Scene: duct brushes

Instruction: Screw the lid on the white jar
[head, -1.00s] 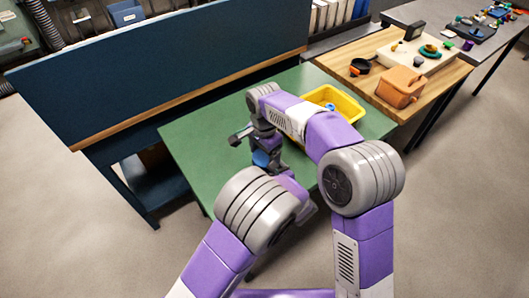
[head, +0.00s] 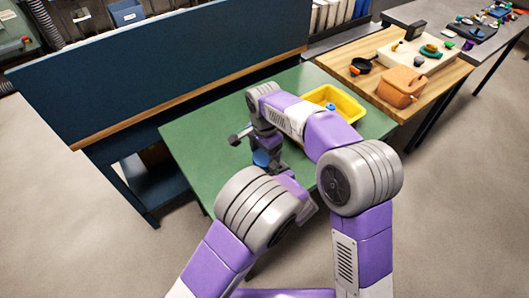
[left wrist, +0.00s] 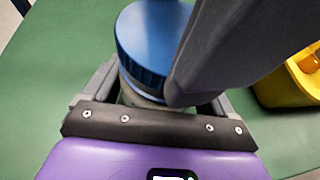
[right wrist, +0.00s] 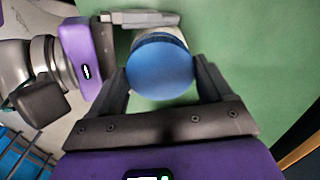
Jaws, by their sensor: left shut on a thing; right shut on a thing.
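The blue lid (left wrist: 148,38) sits on top of the jar (left wrist: 130,92), whose pale side shows only a little below the lid in the left wrist view. In the right wrist view the lid (right wrist: 160,68) lies between the fingers of my right gripper (right wrist: 162,82), which is shut on it. A pale edge of the jar (right wrist: 170,34) shows behind it. My left gripper (left wrist: 150,96) is shut around the jar below the lid. In the head view a bit of the blue lid (head: 261,158) shows under my right wrist. Whether the threads have caught cannot be seen.
The jar is over the green table (head: 200,150). A yellow bin (head: 345,103) with small items stands behind my right arm. A wooden table (head: 440,75) on the right holds an orange box (head: 400,88) and a black pan-like thing (head: 361,66). A dark blue panel (head: 160,70) stands at the back left.

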